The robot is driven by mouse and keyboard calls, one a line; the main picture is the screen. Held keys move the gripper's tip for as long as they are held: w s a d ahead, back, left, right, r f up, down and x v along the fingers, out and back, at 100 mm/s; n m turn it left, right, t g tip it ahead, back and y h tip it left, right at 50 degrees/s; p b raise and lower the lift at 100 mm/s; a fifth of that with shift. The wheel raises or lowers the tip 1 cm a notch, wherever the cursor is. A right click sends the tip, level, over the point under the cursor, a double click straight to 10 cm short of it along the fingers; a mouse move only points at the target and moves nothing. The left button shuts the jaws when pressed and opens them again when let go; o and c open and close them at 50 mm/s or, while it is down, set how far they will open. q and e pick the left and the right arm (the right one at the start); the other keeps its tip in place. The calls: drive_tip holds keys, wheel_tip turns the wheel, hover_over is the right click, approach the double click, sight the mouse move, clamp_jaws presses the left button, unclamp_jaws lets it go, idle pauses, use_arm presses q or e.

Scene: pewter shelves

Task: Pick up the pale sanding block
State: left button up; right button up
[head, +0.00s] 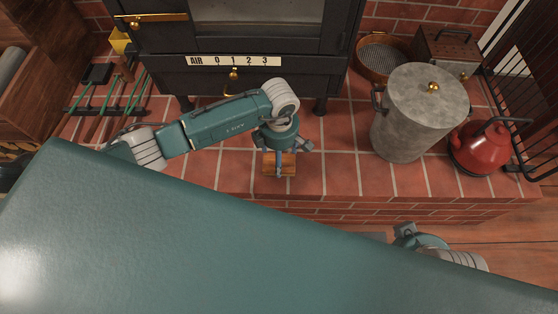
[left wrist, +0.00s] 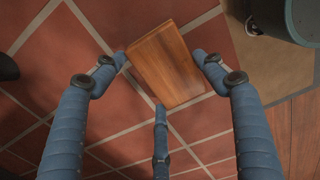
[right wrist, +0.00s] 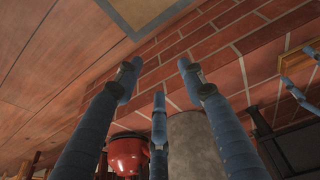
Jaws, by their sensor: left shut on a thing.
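The sanding block (head: 290,166) looks like a small flat orange-brown wooden block, on or just above the brick hearth in front of the stove. My left gripper (head: 280,161) points down over it, partly hiding it. In the left wrist view the block (left wrist: 166,66) lies between the blue fingers of my left gripper (left wrist: 159,62), which are shut on it. I cannot tell whether it touches the bricks. My right gripper (head: 405,231) is low at the front, mostly hidden. In the right wrist view its fingers (right wrist: 160,70) are spread apart, empty.
A grey lidded pot (head: 412,120) and a red kettle (head: 481,150) stand to the right on the hearth (head: 335,180). The black stove (head: 240,80) stands behind. Green-handled tools (head: 110,98) are at the left. Bare brick surrounds the block.

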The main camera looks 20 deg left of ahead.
use_arm(q)
drive_tip(key=shift+r, duration=0.6)
wheel_tip(320, 180, up, 5)
drive_tip(key=shift+w+p, duration=0.1)
drive_tip(key=shift+p, duration=0.75)
wheel_tip(320, 180, up, 14)
drive_tip(key=shift+f+p, duration=0.1)
drive_tip(key=shift+p, duration=1)
use_arm(e)
drive_tip(key=s+x, duration=0.1)
drive_tip(key=x, duration=0.8)
drive_tip(key=shift+s+f+g, duration=0.2)
drive_tip(key=shift+f+g, duration=0.1)
drive_tip(key=shift+a, duration=0.1)
